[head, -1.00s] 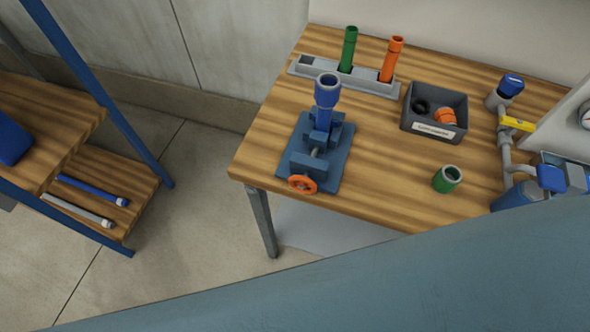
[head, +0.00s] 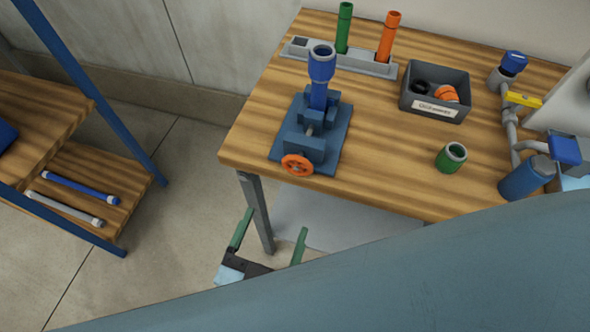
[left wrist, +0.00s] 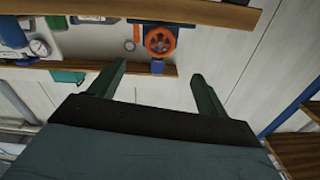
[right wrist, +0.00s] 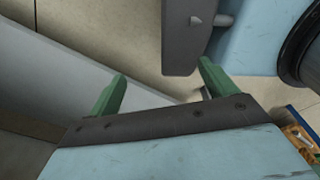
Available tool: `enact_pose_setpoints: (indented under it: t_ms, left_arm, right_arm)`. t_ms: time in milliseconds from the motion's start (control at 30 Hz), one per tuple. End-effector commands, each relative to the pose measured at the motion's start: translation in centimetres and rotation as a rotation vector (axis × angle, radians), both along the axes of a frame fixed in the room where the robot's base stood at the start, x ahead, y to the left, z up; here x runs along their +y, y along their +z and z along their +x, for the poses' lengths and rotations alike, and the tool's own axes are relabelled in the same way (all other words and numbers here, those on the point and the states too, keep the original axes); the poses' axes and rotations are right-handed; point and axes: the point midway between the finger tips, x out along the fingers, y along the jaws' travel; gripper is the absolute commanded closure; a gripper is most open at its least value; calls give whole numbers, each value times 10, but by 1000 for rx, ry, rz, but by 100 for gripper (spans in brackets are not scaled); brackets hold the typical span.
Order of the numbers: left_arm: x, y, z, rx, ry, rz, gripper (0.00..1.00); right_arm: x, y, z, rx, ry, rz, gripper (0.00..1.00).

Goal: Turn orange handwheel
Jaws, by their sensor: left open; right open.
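The orange handwheel (head: 297,165) is on the near end of a blue vise (head: 312,130), at the table's front edge. The vise holds an upright blue tube (head: 320,75). My left gripper (head: 275,222) is open and empty, below and in front of the table edge, short of the handwheel. In the left wrist view the handwheel (left wrist: 161,41) shows beyond and between the open fingers (left wrist: 158,70), apart from them. My right gripper (right wrist: 163,70) is open and empty in the right wrist view, away from the handwheel; the head view does not show it.
A rack (head: 345,62) holds a green and an orange tube. A grey bin (head: 434,93), a green cup (head: 451,157) and piping with a yellow lever (head: 523,100) are to the right. A table leg (head: 256,212) stands by my left gripper. A wooden shelf (head: 60,170) is at left.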

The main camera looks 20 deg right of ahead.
Motion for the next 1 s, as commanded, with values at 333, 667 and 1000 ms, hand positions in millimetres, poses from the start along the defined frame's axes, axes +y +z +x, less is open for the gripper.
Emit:
enact_pose_setpoints:
  t_ms: [333,667,1000]
  left_arm:
    - [-39,0,60,-1,2,-3,23]
    - [-66,-1,98,0,0,0,23]
    - [-69,-1,103,0,-1,1,23]
  right_arm:
    - [-1,-5,-18,29,-1,-3,16]
    - [-4,-8,-14,24,1,-7,16]
    - [-11,-8,-10,18,4,-15,16]
